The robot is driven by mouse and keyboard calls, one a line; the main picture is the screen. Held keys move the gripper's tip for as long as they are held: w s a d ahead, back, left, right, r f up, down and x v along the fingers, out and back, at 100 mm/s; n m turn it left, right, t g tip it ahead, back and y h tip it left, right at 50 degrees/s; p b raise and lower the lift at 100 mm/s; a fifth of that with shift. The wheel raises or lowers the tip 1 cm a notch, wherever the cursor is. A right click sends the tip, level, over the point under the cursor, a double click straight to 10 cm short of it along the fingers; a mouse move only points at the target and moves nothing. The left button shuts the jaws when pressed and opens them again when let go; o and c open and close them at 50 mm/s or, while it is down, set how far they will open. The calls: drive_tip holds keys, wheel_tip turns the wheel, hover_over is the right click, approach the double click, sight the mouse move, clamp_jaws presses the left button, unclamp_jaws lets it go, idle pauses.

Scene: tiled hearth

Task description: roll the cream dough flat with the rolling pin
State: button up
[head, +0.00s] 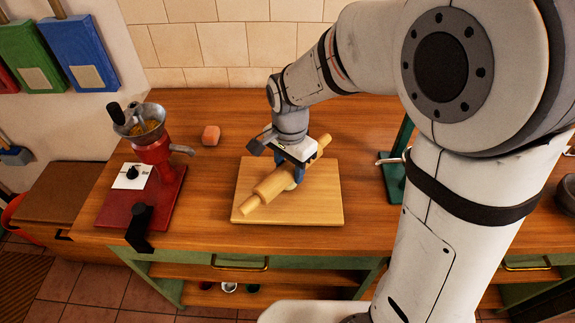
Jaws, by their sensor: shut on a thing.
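The wooden rolling pin (272,187) lies diagonally over the wooden board (318,211), its near handle towards the lower left and its far end towards the upper right. My gripper (291,171) points down over the board and is shut on the pin near its middle. A small pale cream patch, seemingly the cream dough (291,186), shows beside the pin just below the fingers. Most of it is hidden by the pin and the gripper, so its shape and thickness cannot be told.
A red grinder (153,152) with a filled metal hopper stands on a red base at the left. A pinkish-orange block (211,135) lies behind the board's left side. A green stand (394,178) is right of the board, partly behind my arm. Bare counter (213,170) lies left of the board.

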drive_tip(key=shift+w, duration=0.1)
drive_tip(key=shift+w+a+f, duration=0.15)
drive_tip(key=shift+w+a, duration=0.2)
drive_tip(key=shift+a, duration=0.1)
drive_tip(key=shift+s+d, duration=0.1)
drive_tip(key=shift+s, duration=0.05)
idle(0.4)
drive_tip(key=shift+s+d, duration=0.35)
drive_tip(key=shift+d, duration=0.1)
drive_tip(key=shift+w+a, duration=0.15)
drive_tip(key=shift+w+a+f, duration=0.1)
drive_tip(key=shift+w+a, duration=0.15)
drive_tip(key=shift+a, duration=0.15)
drive_tip(key=shift+s+d, duration=0.15)
drive_tip(key=shift+d, duration=0.05)
